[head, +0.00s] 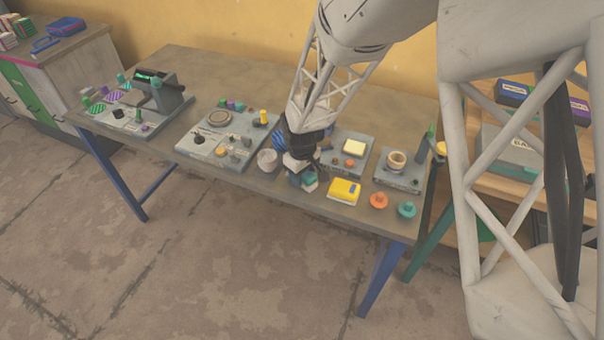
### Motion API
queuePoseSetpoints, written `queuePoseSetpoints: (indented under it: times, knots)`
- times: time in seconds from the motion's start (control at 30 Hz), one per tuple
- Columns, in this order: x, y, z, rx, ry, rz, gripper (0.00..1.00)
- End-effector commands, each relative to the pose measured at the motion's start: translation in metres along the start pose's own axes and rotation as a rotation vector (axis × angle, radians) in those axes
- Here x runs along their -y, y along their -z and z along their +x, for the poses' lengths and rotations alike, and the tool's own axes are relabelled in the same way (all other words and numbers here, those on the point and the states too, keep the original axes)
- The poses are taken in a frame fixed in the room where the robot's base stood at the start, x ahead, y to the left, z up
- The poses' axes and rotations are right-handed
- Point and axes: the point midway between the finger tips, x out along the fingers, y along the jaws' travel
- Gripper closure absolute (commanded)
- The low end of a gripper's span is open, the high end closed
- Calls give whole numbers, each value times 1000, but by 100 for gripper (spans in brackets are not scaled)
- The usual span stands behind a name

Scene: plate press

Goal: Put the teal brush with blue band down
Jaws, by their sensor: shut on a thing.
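My gripper (298,165) is over the front middle of the long grey-brown table (243,172), pointing down. It is shut on a small teal thing (310,182), which I take to be the teal brush. The brush is small in this view and partly covered by the gripper. Its blue band cannot be made out clearly, and I cannot tell whether it touches the tabletop.
A whitish cup (267,160) stands left of my gripper, and a yellow block (344,191) right of it. An orange knob (378,201) and a teal knob (407,210) are farther right. Several grey device panels (227,139) line the table. The table's front edge is close.

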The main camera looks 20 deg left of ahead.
Motion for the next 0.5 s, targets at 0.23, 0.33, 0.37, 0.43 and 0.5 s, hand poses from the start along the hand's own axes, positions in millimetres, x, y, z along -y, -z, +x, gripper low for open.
queuePoseSetpoints:
  times: [0.23,0.33,0.37,0.43,0.5]
  knots:
    - [0,0,2,0,0,0,38]
    - [0,0,2,0,0,0,31]
    - [0,0,2,0,0,0,31]
    - [0,0,2,0,0,0,31]
    - [0,0,2,0,0,0,31]
